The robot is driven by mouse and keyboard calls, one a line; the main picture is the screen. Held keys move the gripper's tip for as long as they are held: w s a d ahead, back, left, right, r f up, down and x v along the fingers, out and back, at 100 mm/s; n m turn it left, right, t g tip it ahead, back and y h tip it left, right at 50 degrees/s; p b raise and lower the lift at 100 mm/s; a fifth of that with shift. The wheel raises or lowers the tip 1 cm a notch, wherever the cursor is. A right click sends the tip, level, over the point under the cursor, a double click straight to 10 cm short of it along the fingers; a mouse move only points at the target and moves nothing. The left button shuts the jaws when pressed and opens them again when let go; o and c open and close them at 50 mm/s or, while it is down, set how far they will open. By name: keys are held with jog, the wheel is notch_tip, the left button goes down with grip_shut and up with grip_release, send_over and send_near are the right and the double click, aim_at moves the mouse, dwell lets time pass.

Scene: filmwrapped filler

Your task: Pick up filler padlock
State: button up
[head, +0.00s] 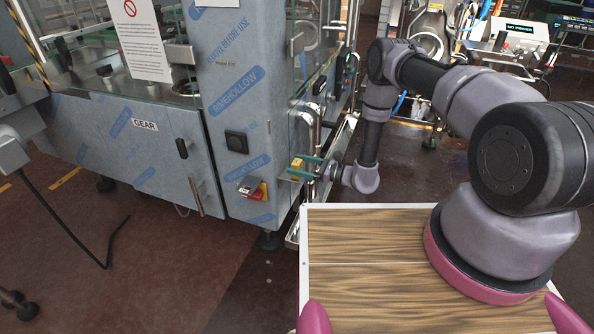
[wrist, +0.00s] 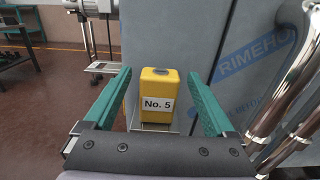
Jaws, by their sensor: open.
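The padlock appears to be the yellow block (wrist: 158,84) labelled "No. 5" in the wrist view, with a dark oval on its top. It stands upright on a small grey ledge (wrist: 150,128) beside the filler's film-wrapped side. My gripper (wrist: 160,76) is open, with one green finger on each side of the block and a visible gap at both sides. In the head view, the yellow block (head: 297,164) shows small between the fingers of my gripper (head: 291,165) at the filler's corner. No shackle can be made out.
The filler (head: 235,100) wrapped in blue-grey film stands close to the gripper. A red and yellow switch (head: 253,188) sits on its panel. Shiny metal pipes (wrist: 282,95) rise close at the right of the wrist view. Open floor (wrist: 60,105) lies at left.

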jog(key=shift+w+a, duration=0.15)
jog(key=shift+a, duration=0.2)
grip_shut()
